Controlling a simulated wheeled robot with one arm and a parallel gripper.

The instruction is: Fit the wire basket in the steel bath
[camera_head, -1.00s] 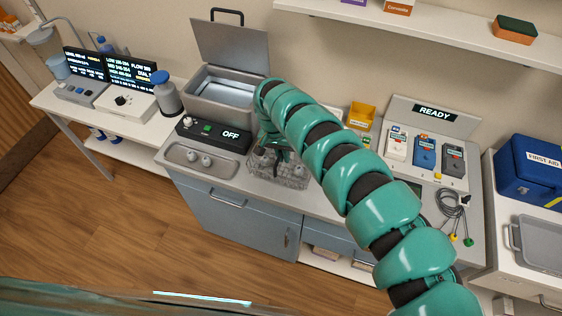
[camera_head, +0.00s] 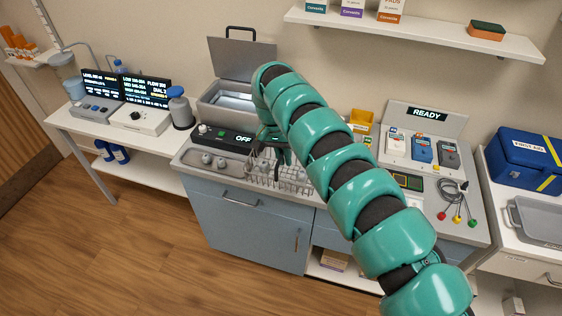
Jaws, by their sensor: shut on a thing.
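The wire basket (camera_head: 292,180) is at the front of the counter, right of a shallow tray. Small items show inside it, too small to make out. My gripper (camera_head: 270,150) is at the basket's upper left part and shut on it; its fingertips are partly hidden. I cannot tell whether the basket touches the counter or hangs just above it. The steel bath (camera_head: 212,112) stands behind and to the left of the basket, its lid (camera_head: 242,60) raised upright at the back.
A control box reading OFF (camera_head: 222,138) stands between the bath and the shallow tray (camera_head: 215,163). A grey-blue bottle (camera_head: 180,112) stands left of the bath. A yellow bin (camera_head: 361,121) and a READY panel (camera_head: 428,114) are to the right. A shelf (camera_head: 420,35) hangs above.

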